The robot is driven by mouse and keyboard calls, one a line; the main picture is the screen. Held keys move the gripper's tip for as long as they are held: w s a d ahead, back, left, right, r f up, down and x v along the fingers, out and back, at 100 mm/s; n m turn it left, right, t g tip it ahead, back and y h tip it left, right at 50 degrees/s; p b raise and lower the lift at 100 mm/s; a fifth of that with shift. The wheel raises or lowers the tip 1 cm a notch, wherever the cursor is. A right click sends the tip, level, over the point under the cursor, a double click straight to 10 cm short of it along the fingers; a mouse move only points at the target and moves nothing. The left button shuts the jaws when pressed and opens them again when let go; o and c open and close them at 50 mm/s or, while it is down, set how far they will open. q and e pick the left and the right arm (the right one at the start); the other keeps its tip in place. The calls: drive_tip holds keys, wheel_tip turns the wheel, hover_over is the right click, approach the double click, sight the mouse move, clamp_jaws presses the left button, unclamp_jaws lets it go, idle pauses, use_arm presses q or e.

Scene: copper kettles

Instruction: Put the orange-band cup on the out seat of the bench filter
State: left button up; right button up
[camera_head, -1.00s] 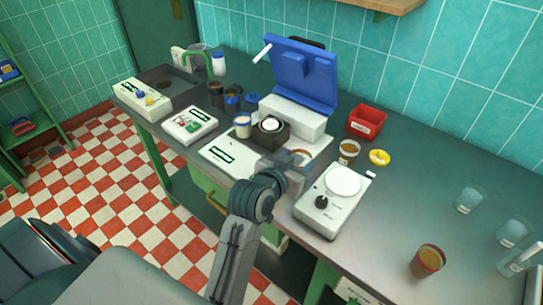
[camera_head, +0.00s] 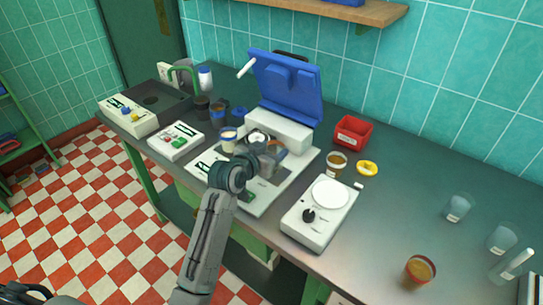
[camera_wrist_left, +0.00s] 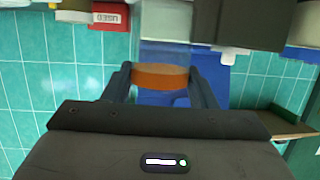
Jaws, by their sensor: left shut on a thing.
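My left gripper (camera_head: 266,160) is shut on the orange-band cup (camera_wrist_left: 162,77). In the left wrist view the cup is clear, with its orange band between the two fingers. In the head view the cup is small and partly hidden by the gripper. It is over the front of a white machine with a raised blue lid (camera_head: 287,88), apparently the bench filter (camera_head: 275,128). I cannot tell whether the cup touches the machine. The seats are mostly hidden behind my gripper, and I cannot tell which is the out seat. My right gripper is not in view.
A white scale-like device (camera_head: 320,212), an amber cup (camera_head: 337,165), a yellow ring (camera_head: 367,168) and a red bin (camera_head: 352,132) stand right of the machine.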

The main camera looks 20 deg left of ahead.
use_arm(q)
drive_tip(key=shift+w+f, duration=0.15)
drive_tip(key=shift+w, duration=0.1)
wheel_tip(320, 180, down, 2)
drive_tip(key=shift+s+f+p, duration=0.1)
drive_tip(key=shift+p, duration=0.35)
drive_tip(key=shift+f, duration=0.5)
drive_tip(key=shift+f, duration=0.1)
drive_tip(key=o, duration=0.5)
drive_tip(key=shift+f, duration=0.15)
drive_tip(key=shift+o, duration=0.9)
